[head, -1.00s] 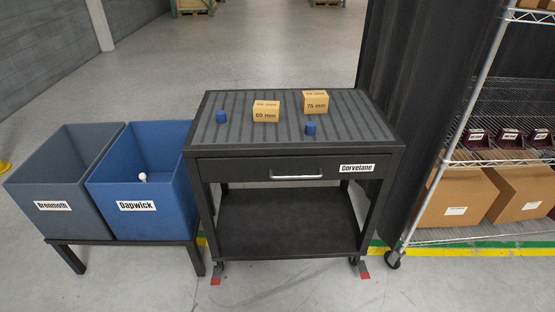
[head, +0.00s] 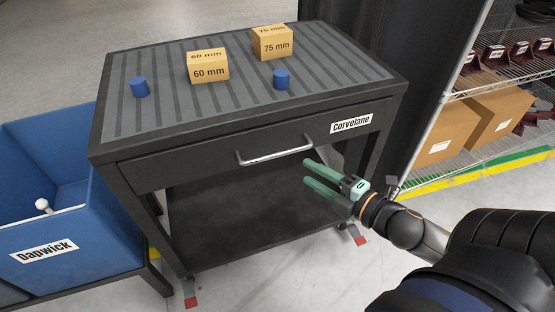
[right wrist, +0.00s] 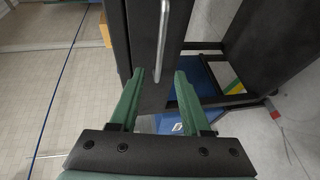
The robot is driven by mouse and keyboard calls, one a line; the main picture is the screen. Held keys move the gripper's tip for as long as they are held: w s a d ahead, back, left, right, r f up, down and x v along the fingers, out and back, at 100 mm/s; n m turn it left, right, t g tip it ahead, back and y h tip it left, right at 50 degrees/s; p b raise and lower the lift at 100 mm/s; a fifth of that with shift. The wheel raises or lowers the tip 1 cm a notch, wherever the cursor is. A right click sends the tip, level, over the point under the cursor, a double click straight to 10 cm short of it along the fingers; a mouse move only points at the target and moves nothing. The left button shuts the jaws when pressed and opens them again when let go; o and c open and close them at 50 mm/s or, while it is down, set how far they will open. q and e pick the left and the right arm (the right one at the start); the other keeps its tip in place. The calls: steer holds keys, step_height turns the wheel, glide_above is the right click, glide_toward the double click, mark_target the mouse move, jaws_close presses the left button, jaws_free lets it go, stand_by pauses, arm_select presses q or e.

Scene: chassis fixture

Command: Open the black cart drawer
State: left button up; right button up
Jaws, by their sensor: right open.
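The black cart (head: 128,150) stands ahead of me with its drawer (head: 200,162) shut under the ridged top. A silver bar handle (head: 275,155) is on the drawer front, left of the "Corvelane" label (head: 351,123). My right gripper (head: 306,172) is open and empty, just right of and below the handle, with its fingers pointing toward the cart. In the right wrist view, the handle (right wrist: 161,40) shows ahead of and between the two open green fingers (right wrist: 157,88), apart from them. My left gripper is out of view.
A blue "Dapwick" bin (head: 100,225) stands left, holding a white object. A wire shelf (head: 500,85) with cartons (head: 445,133) stands right.

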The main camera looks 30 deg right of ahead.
mark_target(278, 153)
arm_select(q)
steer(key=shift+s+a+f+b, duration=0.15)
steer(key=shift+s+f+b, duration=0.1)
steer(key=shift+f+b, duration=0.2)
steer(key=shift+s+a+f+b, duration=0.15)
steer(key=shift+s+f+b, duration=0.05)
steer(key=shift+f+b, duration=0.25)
arm_select(e)
steer(key=shift+x, duration=5.85)
steer(key=shift+d, duration=0.1)
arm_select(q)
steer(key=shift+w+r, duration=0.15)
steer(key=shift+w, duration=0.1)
arm_select(e)
jaws_close()
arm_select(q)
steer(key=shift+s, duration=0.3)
arm_select(e)
steer(key=shift+f, duration=0.1)
